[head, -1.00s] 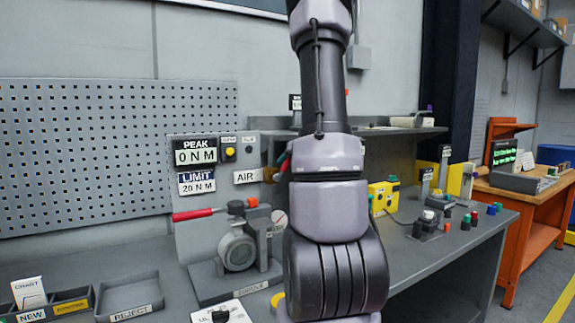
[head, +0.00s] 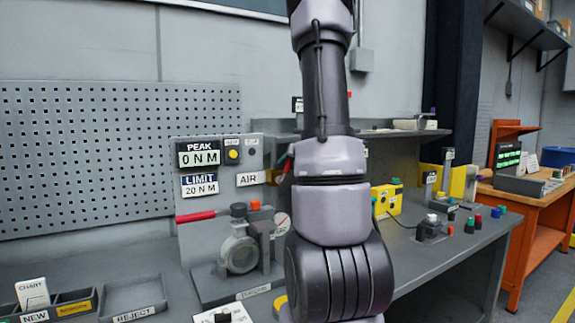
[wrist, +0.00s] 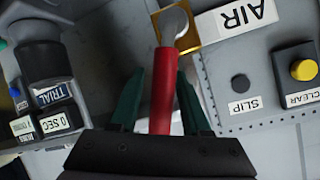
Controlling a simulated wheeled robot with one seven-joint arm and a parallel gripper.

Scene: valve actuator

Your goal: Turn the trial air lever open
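The air lever has a red handle (wrist: 163,95) and a grey metal end on a brass-coloured square mount, beside the AIR label (wrist: 237,18) in the wrist view. Its handle runs from the mount down toward my gripper (wrist: 160,85). The two green fingers stand on either side of the handle. A narrow gap shows on the left; the right finger is very close, and I cannot tell whether it touches. In the head view my arm hides most of the lever and gripper; the AIR label (head: 248,180) shows left of the arm.
Yellow CLEAR button (wrist: 303,70) and dark SLIP knob (wrist: 240,84) are on the panel right of the lever. A TRIAL display (wrist: 54,93) is at left. Pegboard (head: 100,150) is at left.

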